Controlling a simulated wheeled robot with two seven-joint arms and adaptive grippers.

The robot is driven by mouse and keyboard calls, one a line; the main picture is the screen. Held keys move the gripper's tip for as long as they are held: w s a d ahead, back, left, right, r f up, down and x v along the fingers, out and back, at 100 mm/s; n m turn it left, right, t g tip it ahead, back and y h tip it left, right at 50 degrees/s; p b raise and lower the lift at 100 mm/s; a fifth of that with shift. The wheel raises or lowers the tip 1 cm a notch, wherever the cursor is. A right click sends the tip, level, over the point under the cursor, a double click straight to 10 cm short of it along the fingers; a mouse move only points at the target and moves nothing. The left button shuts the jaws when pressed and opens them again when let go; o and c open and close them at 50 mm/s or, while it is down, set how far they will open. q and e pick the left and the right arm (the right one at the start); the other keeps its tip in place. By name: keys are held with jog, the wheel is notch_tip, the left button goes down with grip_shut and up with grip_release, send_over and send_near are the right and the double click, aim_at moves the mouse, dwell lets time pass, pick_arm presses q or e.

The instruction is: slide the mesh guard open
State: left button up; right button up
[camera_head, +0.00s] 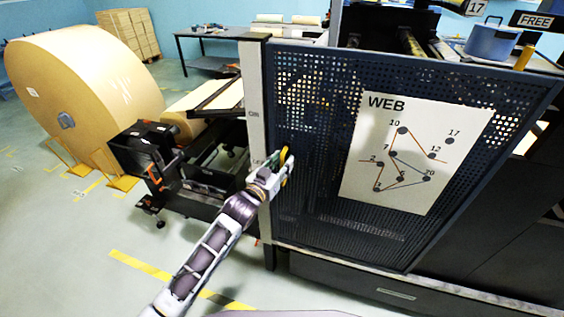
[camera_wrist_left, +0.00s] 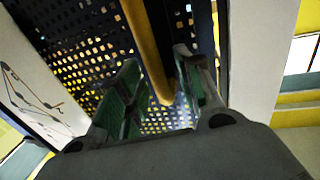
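The mesh guard (camera_head: 318,150) is a dark blue perforated panel, upright on the front of the machine, and its mesh also fills the upper left of the left wrist view (camera_wrist_left: 80,45). A yellow bar handle (camera_wrist_left: 147,45) stands out in front of the mesh in the left wrist view. My left gripper (camera_head: 285,166) is at the guard's left edge, beside the pale post. In the wrist view its green-padded fingers (camera_wrist_left: 158,72) are apart, one on each side of the bar, with gaps visible. In the head view the gripper mostly hides the handle. My right gripper is out of view.
A white WEB diagram sheet (camera_head: 415,150) is on the guard. A pale upright post (camera_head: 255,110) borders its left edge. A large kraft roll (camera_head: 85,85) stands at the left, with a black roll stand (camera_head: 145,150) nearer. A blue pot (camera_head: 490,42) sits on top at the right.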

pick_arm(q)
jog(key=shift+w+d, duration=0.1)
jog(key=shift+w, duration=0.05)
grip_shut()
dwell(0.6)
